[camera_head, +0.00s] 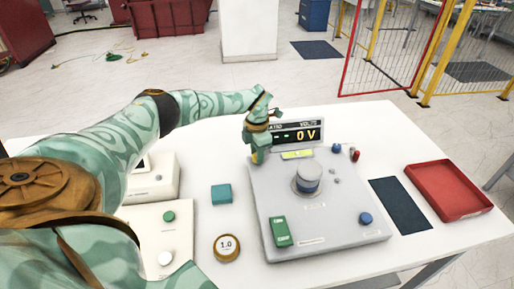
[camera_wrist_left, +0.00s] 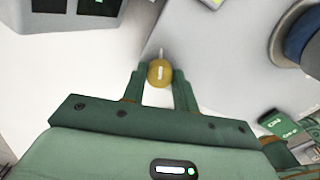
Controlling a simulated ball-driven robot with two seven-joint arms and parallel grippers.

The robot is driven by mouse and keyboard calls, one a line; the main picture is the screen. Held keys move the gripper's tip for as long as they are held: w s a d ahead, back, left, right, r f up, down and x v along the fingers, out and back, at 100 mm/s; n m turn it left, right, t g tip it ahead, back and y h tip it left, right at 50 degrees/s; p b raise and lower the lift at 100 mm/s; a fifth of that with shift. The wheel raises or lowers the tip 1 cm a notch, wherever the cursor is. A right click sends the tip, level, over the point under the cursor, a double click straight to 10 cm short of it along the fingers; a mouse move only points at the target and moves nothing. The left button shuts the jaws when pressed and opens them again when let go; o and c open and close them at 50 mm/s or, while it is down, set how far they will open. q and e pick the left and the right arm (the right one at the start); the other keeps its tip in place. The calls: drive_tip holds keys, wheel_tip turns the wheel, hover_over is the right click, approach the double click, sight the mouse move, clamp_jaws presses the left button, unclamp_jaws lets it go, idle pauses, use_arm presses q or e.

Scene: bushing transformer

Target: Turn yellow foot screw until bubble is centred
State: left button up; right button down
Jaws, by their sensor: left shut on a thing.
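The yellow foot screw (camera_wrist_left: 159,72) shows in the left wrist view as a round yellow knob with a pale mark, at the edge of the grey plate (camera_head: 340,221). My left gripper (camera_wrist_left: 158,86) is shut on it, with one green finger on each side. In the head view my left gripper (camera_head: 259,153) points down at the plate's back left corner and mostly hides the screw. The yellow-green level vial (camera_head: 297,154) lies on the plate just right of the gripper. Its bubble is too small to make out. My right gripper is not in view.
A display (camera_head: 297,135) reading 0 V stands behind the vial. A grey-blue cylinder (camera_head: 308,177), a green device (camera_head: 281,231) and blue knobs are on the plate. A teal block (camera_head: 221,194) and round gauge (camera_head: 227,247) stand left; a dark mat (camera_head: 400,205) and red tray (camera_head: 449,190) lie right.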

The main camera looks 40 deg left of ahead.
use_arm(q)
drive_tip(key=o, duration=1)
drive_tip(key=shift+r, duration=0.1)
wheel_tip(320, 180, up, 16)
drive_tip(key=p, duration=0.2)
drive_tip(key=shift+r+p, duration=0.1)
drive_tip(key=shift+p, duration=0.25)
